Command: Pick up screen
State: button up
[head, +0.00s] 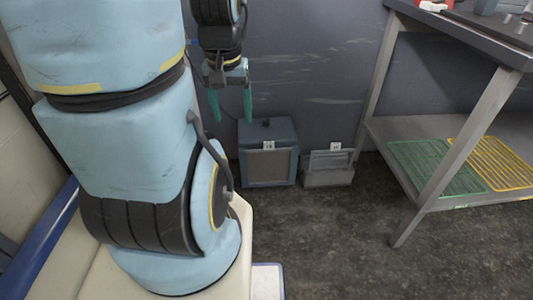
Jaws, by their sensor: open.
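My gripper (231,108) hangs in the upper middle, left of the table. Its two teal fingers point down and stand apart, with nothing between them. A flat green slatted screen (428,168) lies on the table's lower shelf. A flat yellow slatted screen (501,162) lies on its right, and the two are close together. A table leg crosses in front of them and hides part of both. My gripper is well to the left of both and touches neither. I cannot tell which one the task means.
A table (455,32) with a lower shelf (385,135) stands at the right, with a red item (433,4) on top. A blue-grey box (282,130) and a smaller grey box (328,178) stand on the floor by the wall. The front floor is clear. My arm fills the left.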

aim_at(269, 164)
jog(key=i+l+u, duration=0.25)
jog(key=u, duration=0.25)
jog(key=i+l+u, duration=0.25)
jog(key=l+u, duration=0.2)
